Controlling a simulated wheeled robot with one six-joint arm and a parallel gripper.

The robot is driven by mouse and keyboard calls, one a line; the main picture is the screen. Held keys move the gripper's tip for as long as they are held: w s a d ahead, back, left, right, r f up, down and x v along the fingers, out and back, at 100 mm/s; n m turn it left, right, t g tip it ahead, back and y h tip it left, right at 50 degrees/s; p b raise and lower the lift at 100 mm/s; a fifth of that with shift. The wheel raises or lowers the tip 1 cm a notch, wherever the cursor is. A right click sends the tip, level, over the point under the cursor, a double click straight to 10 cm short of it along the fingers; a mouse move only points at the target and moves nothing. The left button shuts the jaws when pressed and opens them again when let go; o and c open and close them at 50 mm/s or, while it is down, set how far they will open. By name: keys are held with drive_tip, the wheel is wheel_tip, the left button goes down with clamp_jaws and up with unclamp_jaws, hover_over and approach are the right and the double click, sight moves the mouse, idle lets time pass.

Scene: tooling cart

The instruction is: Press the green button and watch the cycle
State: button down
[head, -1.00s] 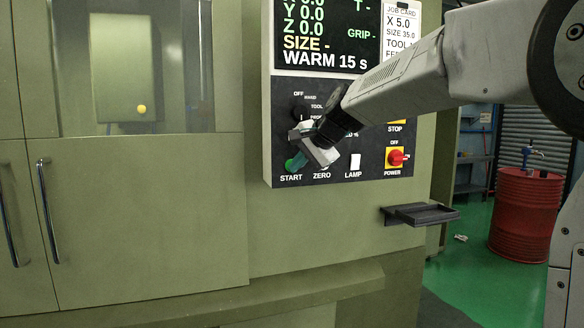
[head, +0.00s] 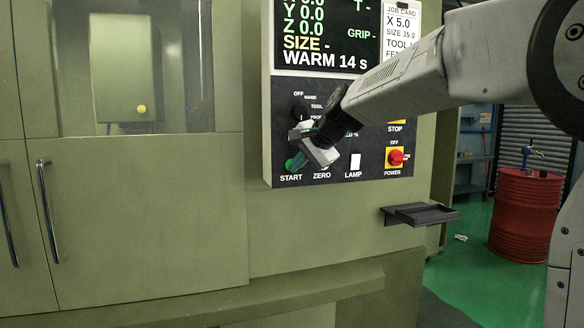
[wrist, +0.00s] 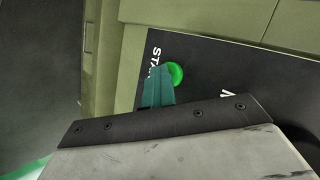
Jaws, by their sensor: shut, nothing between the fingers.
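The green START button (head: 289,166) is at the lower left of the black control panel (head: 340,177). It also shows in the wrist view as a round green cap (wrist: 177,74). My gripper (head: 300,160) is shut and empty, with its teal fingertips right beside the button. In the wrist view the fingertips (wrist: 160,74) lie next to the button's edge and cover part of the START label. I cannot tell whether they touch the button. The screen (head: 325,35) reads WARM 14 s, with Y and Z at 0.0.
The ZERO button, LAMP switch (head: 356,161), yellow STOP surround and red POWER knob (head: 395,157) are to the right on the panel. A small dark shelf (head: 420,214) juts out below. The machine's doors (head: 140,220) are at left, and a red drum (head: 525,215) stands behind at right.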

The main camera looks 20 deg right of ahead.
drive_tip(key=shift+s, duration=0.8)
drive_tip(key=shift+s, duration=2.5)
idle(4.7)
